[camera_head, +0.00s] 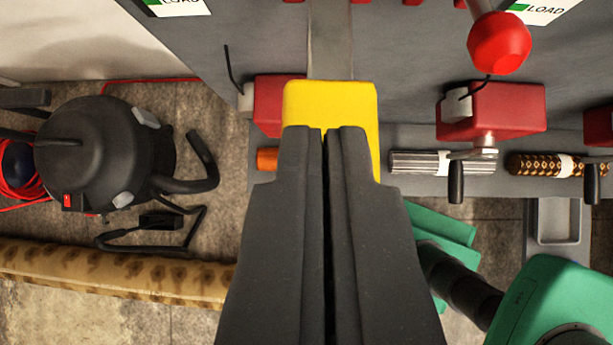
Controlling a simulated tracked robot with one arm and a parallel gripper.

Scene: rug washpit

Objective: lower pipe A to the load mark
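My gripper (326,130) is in the middle of the view, its two dark fingers side by side with only a thin dark gap between them. Its tips overlap the lower part of a yellow block (331,100) on an upright grey metal bar (331,40); I cannot tell whether they touch it. Nothing shows between the fingers. Two LOAD labels with green marks are partly in view, at top left (180,5) and top right (543,8). No pipe is marked A in view, so I cannot tell which part is pipe A.
A red ball knob (499,43) sticks out at upper right. Red blocks (492,110) stand along the grey frame, above a grey striped roll (425,163) and a brown patterned roll (550,166). A black vacuum (95,150) and a rolled rug (120,272) are at left.

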